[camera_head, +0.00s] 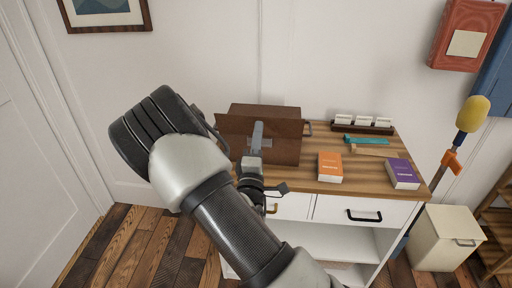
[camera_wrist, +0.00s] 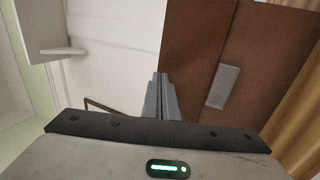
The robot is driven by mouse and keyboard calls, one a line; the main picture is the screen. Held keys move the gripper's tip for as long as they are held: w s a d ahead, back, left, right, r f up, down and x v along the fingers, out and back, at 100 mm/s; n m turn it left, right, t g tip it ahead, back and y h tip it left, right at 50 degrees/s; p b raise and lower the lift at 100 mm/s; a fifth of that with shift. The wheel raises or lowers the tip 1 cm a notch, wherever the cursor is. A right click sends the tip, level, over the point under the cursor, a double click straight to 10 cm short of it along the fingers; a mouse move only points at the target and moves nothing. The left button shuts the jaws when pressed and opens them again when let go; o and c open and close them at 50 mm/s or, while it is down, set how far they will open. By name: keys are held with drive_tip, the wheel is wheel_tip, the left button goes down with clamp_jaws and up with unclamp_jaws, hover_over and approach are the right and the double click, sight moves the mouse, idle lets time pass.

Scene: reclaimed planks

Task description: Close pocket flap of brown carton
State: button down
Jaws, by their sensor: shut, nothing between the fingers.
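The brown carton (camera_head: 285,151) stands on the wooden top of a white cabinet, with a small grey label on its front. In the wrist view its brown face (camera_wrist: 268,85) with the label fills the right side. A brown panel that looks like the pocket flap (camera_head: 232,126) sticks out at the carton's left; it also shows in the wrist view (camera_wrist: 190,40), standing out from the face. My gripper (camera_head: 258,128) is shut and empty in front of the carton. In the wrist view its fingertips (camera_wrist: 160,82) are by the panel's left edge; I cannot tell whether they touch.
An orange box (camera_head: 330,167) and a purple box (camera_head: 402,173) lie on the cabinet top (camera_head: 362,178) to the right. A teal item (camera_head: 365,140) and a rack of white cards (camera_head: 362,123) are behind them. My arm covers the cabinet's left side.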

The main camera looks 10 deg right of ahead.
drive_tip(key=shift+x, duration=0.9)
